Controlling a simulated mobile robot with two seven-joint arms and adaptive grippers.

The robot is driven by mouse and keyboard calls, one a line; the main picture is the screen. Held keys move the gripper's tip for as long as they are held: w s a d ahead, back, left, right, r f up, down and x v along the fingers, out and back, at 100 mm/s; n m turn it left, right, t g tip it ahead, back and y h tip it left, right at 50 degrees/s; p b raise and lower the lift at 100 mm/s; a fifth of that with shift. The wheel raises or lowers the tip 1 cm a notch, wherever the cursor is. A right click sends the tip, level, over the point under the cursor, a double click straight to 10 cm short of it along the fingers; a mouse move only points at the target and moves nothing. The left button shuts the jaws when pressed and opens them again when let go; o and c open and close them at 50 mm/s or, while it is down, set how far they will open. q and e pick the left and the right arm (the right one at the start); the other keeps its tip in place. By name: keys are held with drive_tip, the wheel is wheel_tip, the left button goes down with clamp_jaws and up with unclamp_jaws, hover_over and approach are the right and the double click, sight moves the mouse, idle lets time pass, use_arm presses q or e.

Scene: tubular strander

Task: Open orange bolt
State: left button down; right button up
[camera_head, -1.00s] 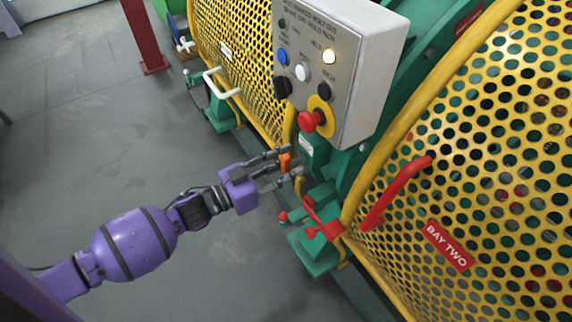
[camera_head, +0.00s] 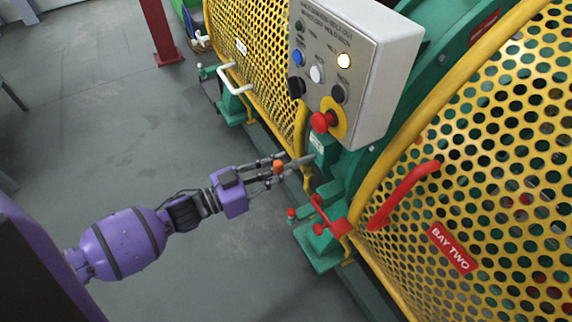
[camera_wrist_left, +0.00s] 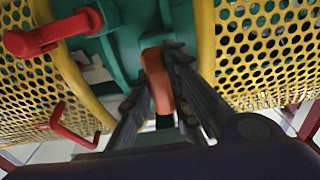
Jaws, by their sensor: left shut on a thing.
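The orange bolt (camera_head: 278,167) shows as a small orange handle at the green machine block, below the control panel. My left gripper (camera_head: 279,168) reaches in from the left and is shut on this handle. A grey rod runs from beside the handle toward the green block. In the left wrist view the orange handle (camera_wrist_left: 158,80) stands between the two dark fingers (camera_wrist_left: 160,90), in front of the green housing. My right gripper is in neither view.
The grey control panel (camera_head: 375,50) with a red knob (camera_head: 322,122) overhangs the bolt. The yellow perforated guard (camera_head: 490,130) with a red handle (camera_head: 403,195) stands to the right. Red levers (camera_head: 328,218) sit just below.

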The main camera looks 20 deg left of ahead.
use_arm(q)
drive_tip(key=c, duration=1.6)
unclamp_jaws()
drive_tip(key=shift+c, duration=0.2)
drive_tip(key=v, duration=1.2)
